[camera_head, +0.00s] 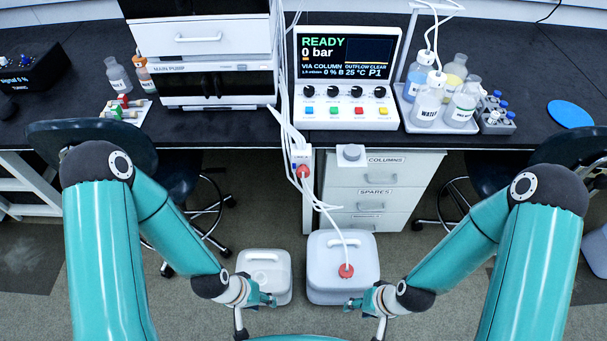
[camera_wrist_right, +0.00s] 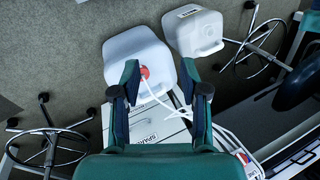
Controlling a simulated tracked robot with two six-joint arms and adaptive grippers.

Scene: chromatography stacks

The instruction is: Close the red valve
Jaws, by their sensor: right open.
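A small round red part, which looks like the red valve (camera_head: 303,171), sits on a narrow white panel at the bench's front edge, with white tubes around it. A small red spot shows at the lower right of the right wrist view (camera_wrist_right: 243,158) and may be the same part. My right gripper (camera_head: 360,303) is low, by the lower right corner of a white canister, apart from the red part; the right wrist view shows it open and empty (camera_wrist_right: 160,75). My left gripper (camera_head: 266,300) is low in front of a smaller canister; its finger state is unclear.
The large white canister (camera_head: 325,290) has a red cap (camera_head: 346,270) with a tube. The smaller canister (camera_head: 265,262) stands left of it. White drawers (camera_head: 361,199) are under the bench. A bottle tray (camera_head: 411,121) and a display unit (camera_head: 345,75) stand on top.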

